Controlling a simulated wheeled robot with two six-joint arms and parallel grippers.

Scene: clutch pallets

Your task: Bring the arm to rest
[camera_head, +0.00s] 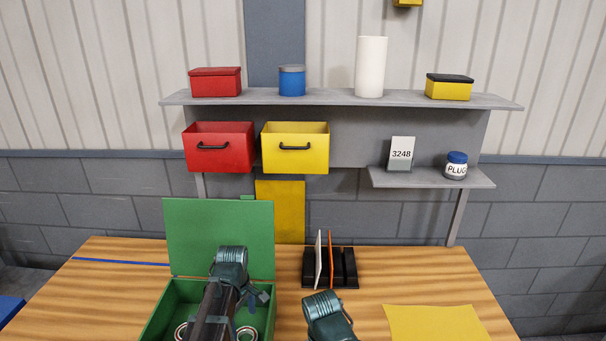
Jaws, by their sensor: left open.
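My left arm comes up from the bottom edge, over the open green box. My left gripper (257,298) is at the end of this arm, above the box's right part, and is partly hidden by the arm's own links. It is open, and I see nothing held in it. A link of my right arm (328,315) shows at the bottom middle, right of the box. The right gripper itself is out of view.
The green box (220,235) has its lid raised and ring-shaped parts (246,334) inside. A black rack (345,268) holds upright plates. A yellow sheet (437,323) lies at right. A shelf (340,98) with bins and containers is behind. Bare wood lies between rack and sheet.

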